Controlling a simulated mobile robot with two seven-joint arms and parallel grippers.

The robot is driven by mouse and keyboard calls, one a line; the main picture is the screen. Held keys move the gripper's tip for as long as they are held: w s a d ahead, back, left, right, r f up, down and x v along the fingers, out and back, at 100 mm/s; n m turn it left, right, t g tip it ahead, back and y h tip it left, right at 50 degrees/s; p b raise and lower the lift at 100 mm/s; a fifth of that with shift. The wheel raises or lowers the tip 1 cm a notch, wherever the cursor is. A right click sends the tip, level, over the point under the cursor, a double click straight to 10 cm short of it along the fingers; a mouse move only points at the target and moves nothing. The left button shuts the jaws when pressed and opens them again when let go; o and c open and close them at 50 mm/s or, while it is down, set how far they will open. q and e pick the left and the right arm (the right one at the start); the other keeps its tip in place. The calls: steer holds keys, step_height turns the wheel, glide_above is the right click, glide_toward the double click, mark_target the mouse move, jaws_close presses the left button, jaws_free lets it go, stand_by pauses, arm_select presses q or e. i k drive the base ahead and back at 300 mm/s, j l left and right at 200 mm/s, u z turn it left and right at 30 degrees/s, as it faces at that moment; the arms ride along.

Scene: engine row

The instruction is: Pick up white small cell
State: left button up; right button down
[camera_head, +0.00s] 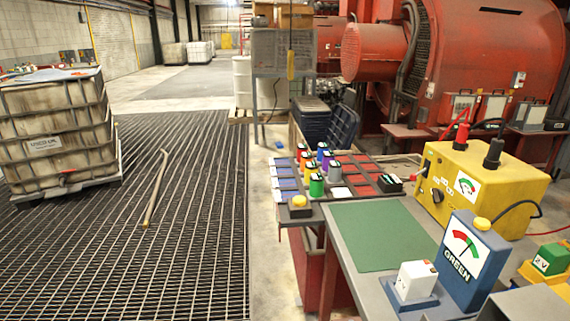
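No gripper of mine shows in the head view. A white block-shaped cell (415,279) with a small red mark on top sits on a blue-grey base at the front of the workbench. A rack (362,190) at the back left of the bench holds several small cylindrical cells with dark tops, including a purple one (327,160), a green one (316,185) and an orange one (306,168).
A blue gauge (465,255) marked GREEN stands right of the white block. A yellow tester box (480,185) stands behind it. A green mat (376,235) is bare. A caged tank (60,135) and a bent bar (156,190) are on the grating floor at left.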

mark_target(416, 279)
steer(key=k+j+z, duration=0.1)
steer(key=z, duration=0.35)
steer(key=k+j+z, duration=0.15)
steer(key=z, duration=0.3)
steer(key=k+j+z, duration=0.1)
steer(key=z, duration=0.35)
